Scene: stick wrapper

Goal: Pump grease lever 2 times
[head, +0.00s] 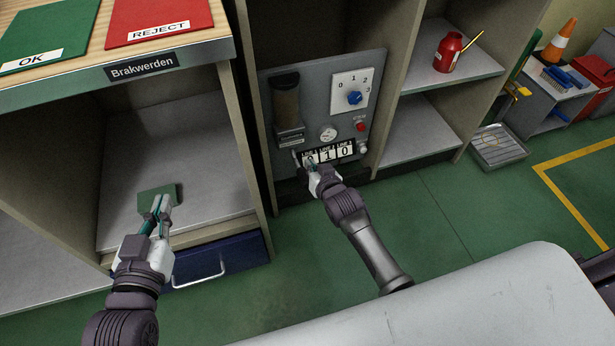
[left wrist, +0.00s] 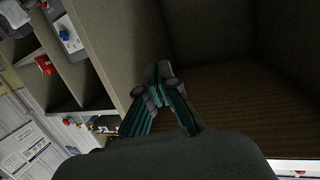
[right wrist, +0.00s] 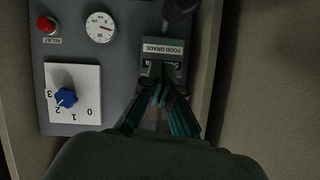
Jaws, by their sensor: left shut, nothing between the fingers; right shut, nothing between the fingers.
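The grey grease panel (head: 375,75) stands upright in the middle bay, with a dark reservoir (head: 286,105) at its left. My right gripper (head: 312,166) is shut and empty at the panel's lower edge, in front of the line counters (head: 345,150), partly covering them. In the right wrist view its fingers (right wrist: 162,98) lie over the panel, beside the food grade label (right wrist: 163,48). A dark rounded part (right wrist: 178,8) shows at that view's top edge; I cannot tell whether it is the lever. My left gripper (head: 161,204) is shut and empty by the left compartment.
A blue dial (head: 354,98), a gauge (head: 328,135) and a red relief button (head: 361,126) are on the panel. A green plate (head: 172,190) lies in the left compartment. A red can (head: 448,52) stands on the right shelf.

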